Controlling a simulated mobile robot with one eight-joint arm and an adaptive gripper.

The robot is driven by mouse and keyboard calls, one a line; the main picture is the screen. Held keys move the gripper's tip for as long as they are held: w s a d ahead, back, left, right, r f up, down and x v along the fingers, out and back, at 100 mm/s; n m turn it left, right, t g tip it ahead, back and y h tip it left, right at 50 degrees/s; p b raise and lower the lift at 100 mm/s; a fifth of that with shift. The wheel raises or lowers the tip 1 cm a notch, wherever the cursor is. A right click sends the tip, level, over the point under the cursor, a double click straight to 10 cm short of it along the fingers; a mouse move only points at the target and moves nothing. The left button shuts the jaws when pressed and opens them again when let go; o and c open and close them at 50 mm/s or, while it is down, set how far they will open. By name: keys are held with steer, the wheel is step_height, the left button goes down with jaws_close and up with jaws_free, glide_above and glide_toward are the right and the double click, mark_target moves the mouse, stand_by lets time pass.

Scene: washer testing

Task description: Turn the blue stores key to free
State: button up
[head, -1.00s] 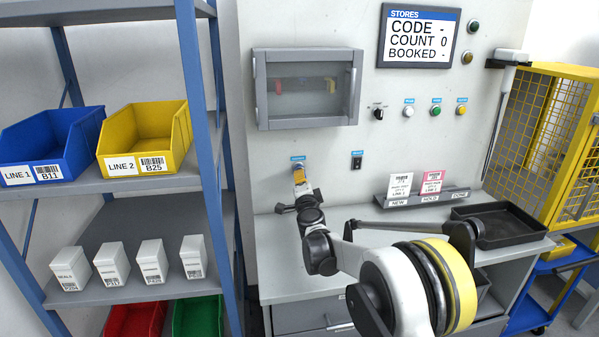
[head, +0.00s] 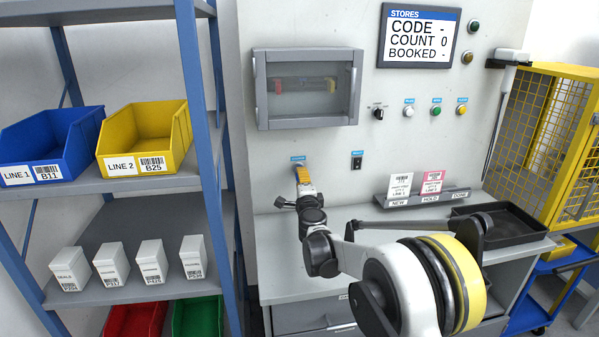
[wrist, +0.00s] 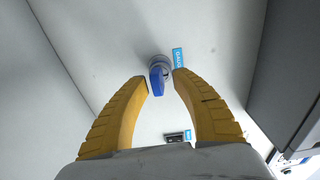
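The blue key (wrist: 157,82) sits in a round metal lock (wrist: 160,62) on the pale panel, under a small blue label (wrist: 178,58) in the wrist view. My gripper (wrist: 161,80) has its two yellow fingers apart, one on each side of the key, with the key near the fingertips. A gap shows beside the key, and I cannot tell if either finger touches it. In the head view my gripper (head: 301,170) is up against the panel below the small blue label (head: 297,159), and it hides the key there.
A black rocker switch (head: 357,161) is right of my gripper. A grey windowed box (head: 308,88) is above. A card rack (head: 428,198) and a black tray (head: 505,224) stand on the counter at right. A shelf with bins (head: 145,137) is at left.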

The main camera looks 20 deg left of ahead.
steer(key=v, duration=1.1)
steer(key=s+d+r+n+g+y, duration=0.1)
steer(key=s+d+r+n, duration=0.3)
steer(key=d+r, duration=0.3)
steer(key=s+d+r+n+g, duration=0.2)
steer(key=s+d+r+n, duration=0.3)
steer(key=d, duration=0.4)
steer(key=s+d+f+n+g+h, duration=0.1)
steer(key=s+d+f+g+h, duration=0.1)
steer(key=s+d, duration=0.7)
steer(key=s+d+f+n+g+h, duration=0.1)
steer(key=s+d+f+h, duration=0.3)
steer(key=s+d, duration=0.5)
steer(key=s+d+f+n+g+h, duration=0.1)
steer(key=s+d+f+g+h, duration=0.2)
steer(key=s+d+f, duration=0.3)
steer(key=s+d, duration=0.3)
steer(key=d, duration=0.3)
steer(key=shift+s+f+n, duration=0.3)
steer(key=shift+s, duration=0.05)
steer(key=shift+d, duration=0.1)
